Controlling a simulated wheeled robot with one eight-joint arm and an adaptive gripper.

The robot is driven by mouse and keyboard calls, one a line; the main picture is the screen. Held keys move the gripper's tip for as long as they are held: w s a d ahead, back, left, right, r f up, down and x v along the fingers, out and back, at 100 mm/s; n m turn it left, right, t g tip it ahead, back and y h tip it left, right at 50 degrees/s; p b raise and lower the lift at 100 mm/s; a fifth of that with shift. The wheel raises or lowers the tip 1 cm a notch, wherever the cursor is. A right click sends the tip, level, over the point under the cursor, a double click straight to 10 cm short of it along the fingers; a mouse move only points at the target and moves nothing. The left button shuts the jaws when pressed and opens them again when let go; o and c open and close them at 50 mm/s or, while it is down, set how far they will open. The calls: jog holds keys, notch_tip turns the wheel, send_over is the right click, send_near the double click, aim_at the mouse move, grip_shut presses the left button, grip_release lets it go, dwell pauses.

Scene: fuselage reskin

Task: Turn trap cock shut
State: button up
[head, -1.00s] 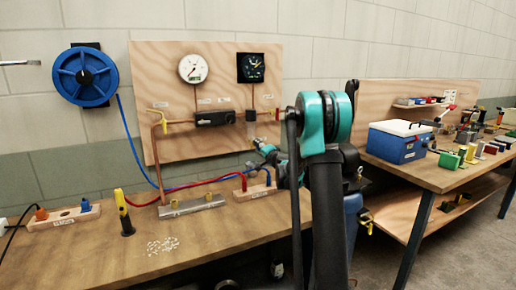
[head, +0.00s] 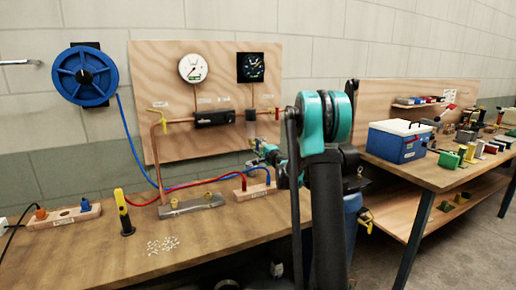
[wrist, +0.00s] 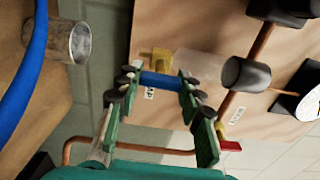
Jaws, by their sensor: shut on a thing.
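The trap cock shows in the wrist view as a small brass-yellow body (wrist: 155,60) with a blue handle (wrist: 160,80), beside a clear trap bowl (wrist: 200,66) on the plywood panel. A partly hidden label is next to it. My gripper (wrist: 160,82) has its green fingers on both ends of the blue handle and is shut on it. The handle lies across the gap between the fingers. In the head view my gripper (head: 260,150) is small, in front of the panel's lower right part. My arm hides part of that area and the cock cannot be made out clearly there.
A copper pipe (wrist: 130,148) and a red-handled cock (wrist: 230,145) are close to my fingers. A metal cup (wrist: 70,42) and a blue hose (wrist: 22,75) are at the left. The bench (head: 90,255) holds a metal bar (head: 190,206), a yellow-black tool (head: 123,212) and red and blue hoses.

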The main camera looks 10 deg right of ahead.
jog(key=o, duration=1.2)
jog(key=v, duration=1.2)
